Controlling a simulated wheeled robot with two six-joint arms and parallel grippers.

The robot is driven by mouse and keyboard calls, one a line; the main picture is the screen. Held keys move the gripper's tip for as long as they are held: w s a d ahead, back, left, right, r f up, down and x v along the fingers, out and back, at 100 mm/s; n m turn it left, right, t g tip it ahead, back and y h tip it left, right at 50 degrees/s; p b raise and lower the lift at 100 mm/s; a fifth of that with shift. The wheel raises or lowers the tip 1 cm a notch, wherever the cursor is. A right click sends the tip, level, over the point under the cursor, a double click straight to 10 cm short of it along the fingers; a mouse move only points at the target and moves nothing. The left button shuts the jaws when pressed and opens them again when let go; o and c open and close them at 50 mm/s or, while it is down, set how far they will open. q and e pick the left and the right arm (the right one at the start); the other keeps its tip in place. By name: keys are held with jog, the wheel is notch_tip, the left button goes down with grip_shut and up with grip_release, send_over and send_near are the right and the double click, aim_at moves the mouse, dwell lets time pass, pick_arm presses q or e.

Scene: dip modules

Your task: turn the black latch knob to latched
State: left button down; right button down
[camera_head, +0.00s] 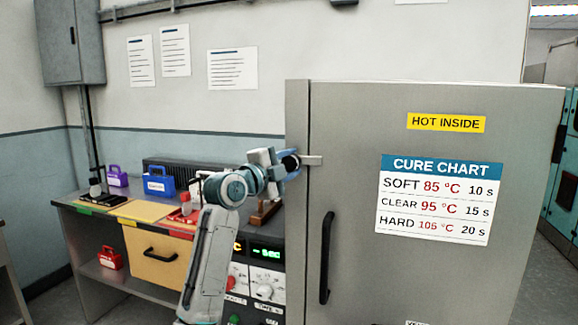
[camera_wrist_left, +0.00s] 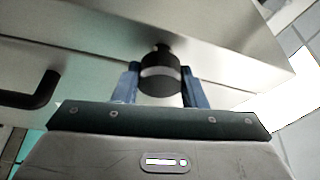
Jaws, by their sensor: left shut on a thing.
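The black latch knob (camera_wrist_left: 160,75), with a grey band around it, sits between the two blue fingers of my left gripper (camera_wrist_left: 160,90) in the left wrist view. The gripper is shut on it. In the head view my left gripper (camera_head: 289,164) is at the left edge of the grey oven front and mostly hides the knob. A short metal latch bar (camera_head: 313,160) points right from there, roughly level, across the seam onto the oven door (camera_head: 345,150). The door looks closed. My right gripper is not in view.
A black door handle (camera_head: 326,257) stands out below the latch; it also shows in the left wrist view (camera_wrist_left: 32,93). A control panel (camera_head: 266,290) with dials is below my arm. Left is a bench with a blue box (camera_head: 159,185), a purple box (camera_head: 117,178) and a drawer (camera_head: 155,258).

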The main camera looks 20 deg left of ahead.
pick_arm(q)
jog(key=shift+f+m, duration=0.1)
jog(key=shift+m, duration=0.3)
jog(key=c, duration=0.9)
grip_release()
jog(key=shift+s+a, duration=0.15)
jog(key=shift+s, duration=0.15)
jog(key=r+b+v, duration=0.1)
jog(key=b+v, duration=0.1)
jog(key=v, duration=0.8)
jog(key=shift+f, duration=0.4)
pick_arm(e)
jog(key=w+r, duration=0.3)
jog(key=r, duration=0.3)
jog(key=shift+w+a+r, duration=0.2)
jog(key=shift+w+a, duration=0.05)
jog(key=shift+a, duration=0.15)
